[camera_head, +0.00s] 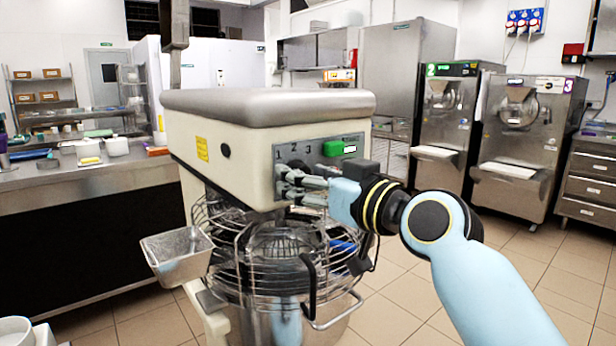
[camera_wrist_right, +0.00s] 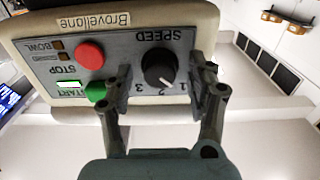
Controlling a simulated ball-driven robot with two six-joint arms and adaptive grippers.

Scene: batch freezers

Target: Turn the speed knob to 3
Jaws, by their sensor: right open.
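The speed knob (camera_wrist_right: 159,70) is a round black dial on the mixer's grey control panel (camera_wrist_right: 120,52), which appears upside down in the right wrist view. The numbers 1, 2 and 3 sit along its edge. Its white pointer mark is on the side of 1 and 2, away from 3; the exact setting is hard to read. My right gripper (camera_wrist_right: 163,82) is open, with one finger on each side of the knob and gaps visible. In the head view my right gripper (camera_head: 292,184) is at the panel and partly hides the knob. My left gripper is out of view.
Beside the knob are a red stop button (camera_wrist_right: 90,55) and a green start button (camera_wrist_right: 96,91). Below the mixer head (camera_head: 225,125) are a wire guard (camera_head: 215,215) and a metal chute (camera_head: 178,255). A counter (camera_head: 80,185) stands left; batch freezers (camera_head: 520,140) stand right.

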